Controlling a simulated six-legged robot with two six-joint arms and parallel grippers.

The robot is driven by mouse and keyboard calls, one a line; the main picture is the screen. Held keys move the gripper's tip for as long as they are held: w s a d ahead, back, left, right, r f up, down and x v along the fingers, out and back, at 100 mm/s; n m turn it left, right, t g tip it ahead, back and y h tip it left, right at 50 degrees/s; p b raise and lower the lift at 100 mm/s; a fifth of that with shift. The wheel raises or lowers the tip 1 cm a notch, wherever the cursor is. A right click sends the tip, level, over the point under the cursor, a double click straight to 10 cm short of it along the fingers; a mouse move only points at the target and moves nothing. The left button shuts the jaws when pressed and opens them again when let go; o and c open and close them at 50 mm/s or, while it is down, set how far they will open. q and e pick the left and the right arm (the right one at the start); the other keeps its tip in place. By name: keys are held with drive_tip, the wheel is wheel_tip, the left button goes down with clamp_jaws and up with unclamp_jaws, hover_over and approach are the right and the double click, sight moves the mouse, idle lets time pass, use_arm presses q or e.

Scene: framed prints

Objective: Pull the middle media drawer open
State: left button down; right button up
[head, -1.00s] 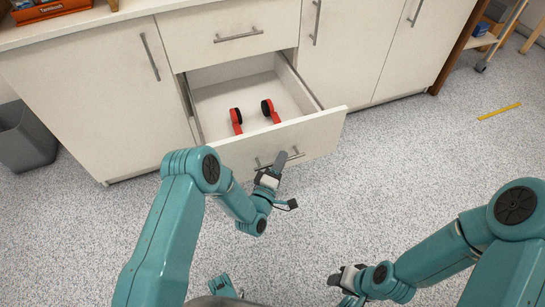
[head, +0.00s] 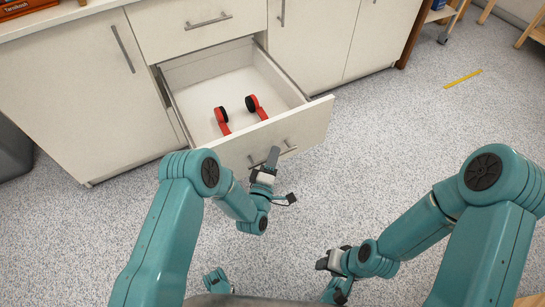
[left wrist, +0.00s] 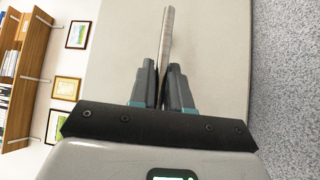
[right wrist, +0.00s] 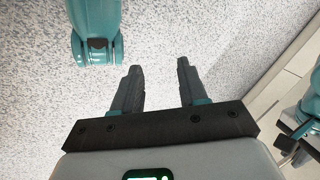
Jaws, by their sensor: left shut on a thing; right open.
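The middle media drawer (head: 300,127) is pulled well out of the white cabinet, below a shut upper drawer (head: 165,28). Red headphones with black ear pads (head: 257,107) lie inside it. Its bar handle (head: 286,148) is on the front panel. My left gripper (head: 268,162) is at that handle, and in the left wrist view its fingers (left wrist: 164,82) are shut on the metal bar (left wrist: 167,35). My right gripper (head: 330,262) is low over the floor, apart from the cabinet. In the right wrist view its fingers (right wrist: 155,85) are spread and empty.
Shut cabinet doors with bar handles stand left (head: 80,90) and right (head: 310,40) of the drawers. A grey bin (head: 12,150) is at the left edge.

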use_arm(q)
drive_tip(key=c, duration=1.2)
unclamp_jaws()
drive_tip(key=shift+w, duration=0.1)
use_arm(e)
drive_tip(key=shift+w, duration=0.15)
use_arm(q)
drive_tip(key=p+v, duration=1.3)
drive_tip(key=v, duration=0.3)
drive_tip(key=shift+p, duration=0.35)
use_arm(e)
wheel_tip(320, 180, up, 13)
drive_tip(key=s+a, duration=0.1)
drive_tip(key=shift+s+a+n+g, duration=0.2)
drive_tip(key=shift+s+n+g, duration=0.1)
drive_tip(key=shift+s+g, duration=0.1)
drive_tip(key=shift+w, duration=0.1)
